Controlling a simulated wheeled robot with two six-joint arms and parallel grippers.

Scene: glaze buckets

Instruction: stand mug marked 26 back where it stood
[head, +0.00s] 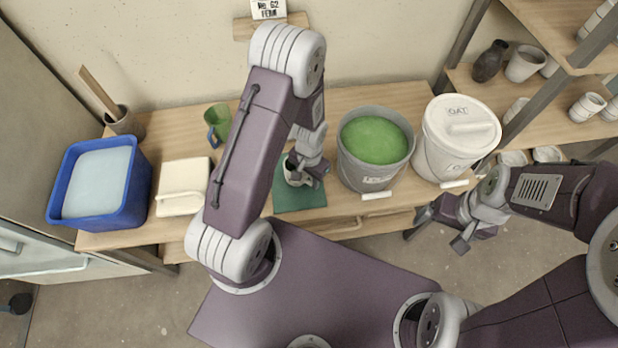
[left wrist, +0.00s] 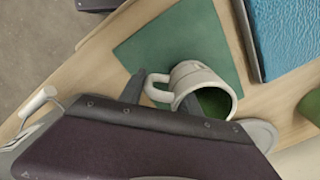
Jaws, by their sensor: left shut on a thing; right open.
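A pale mug (head: 296,172) is held by my left gripper (head: 308,176) over the green mat (head: 300,198). In the left wrist view the mug (left wrist: 190,75) looks tilted, with its mouth toward the lower right and green inside. Its handle (left wrist: 157,86) lies between the fingers of my left gripper (left wrist: 158,98), which are shut on it. No number is readable on the mug. Whether its base touches the mat is hidden. My right gripper (head: 447,230) is open and empty, off the table's front edge at right.
A grey bucket of green glaze (head: 347,168) and a lidded white bucket (head: 455,145) stand right of the mat. A shelf (head: 540,118) with pots stands at right.

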